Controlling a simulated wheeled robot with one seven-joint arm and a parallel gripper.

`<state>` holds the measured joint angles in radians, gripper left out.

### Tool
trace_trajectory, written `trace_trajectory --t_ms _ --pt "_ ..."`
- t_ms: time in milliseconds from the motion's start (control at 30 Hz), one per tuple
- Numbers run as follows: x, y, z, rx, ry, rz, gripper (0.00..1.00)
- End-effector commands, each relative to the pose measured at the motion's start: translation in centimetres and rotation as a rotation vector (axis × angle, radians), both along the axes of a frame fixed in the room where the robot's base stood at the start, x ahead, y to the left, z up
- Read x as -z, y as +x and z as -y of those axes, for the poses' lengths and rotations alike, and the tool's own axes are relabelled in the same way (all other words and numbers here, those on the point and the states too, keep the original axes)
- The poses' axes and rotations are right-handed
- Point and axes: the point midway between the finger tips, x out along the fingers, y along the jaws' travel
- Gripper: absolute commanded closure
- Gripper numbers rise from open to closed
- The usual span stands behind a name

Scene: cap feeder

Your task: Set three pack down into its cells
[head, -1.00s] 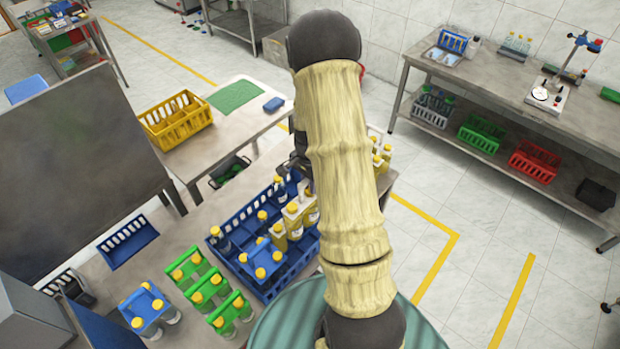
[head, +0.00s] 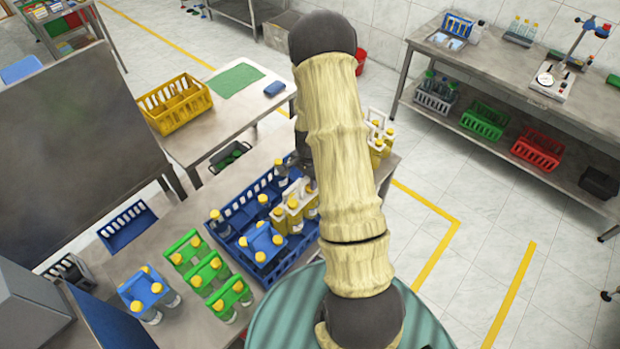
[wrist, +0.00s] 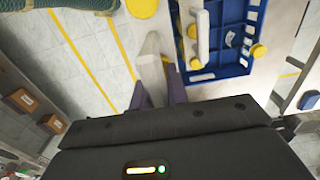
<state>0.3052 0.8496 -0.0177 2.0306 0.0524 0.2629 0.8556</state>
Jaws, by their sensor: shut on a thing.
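The three pack (head: 295,216) is a pale carrier with yellow-capped bottles. In the head view it stands upright at the right part of the blue crate (head: 290,262), low among the cells. How deep its base sits is hidden. In the wrist view the fingers (wrist: 160,78) reach up beside the blue crate (wrist: 232,68), and a pale carrier part (wrist: 202,40) and yellow caps show there.
A blue pack (head: 262,241) with yellow caps sits in the crate, close in front. Green packs (head: 208,270) and another blue pack (head: 147,291) stand left on the table. A yellow crate (head: 173,102) is farther back.

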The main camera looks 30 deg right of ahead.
Motion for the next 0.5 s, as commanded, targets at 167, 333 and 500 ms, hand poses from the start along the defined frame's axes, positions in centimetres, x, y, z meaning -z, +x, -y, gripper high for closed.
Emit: trace_trajectory --t_ms 167,333,500 --pt "1.4 0.1 0.0 0.0 -0.001 0.004 1.0" --pt "2.6 0.1 0.0 -0.001 -0.001 0.004 1.0" --pt "3.8 0.1 0.0 -0.001 0.0 0.002 1.0"
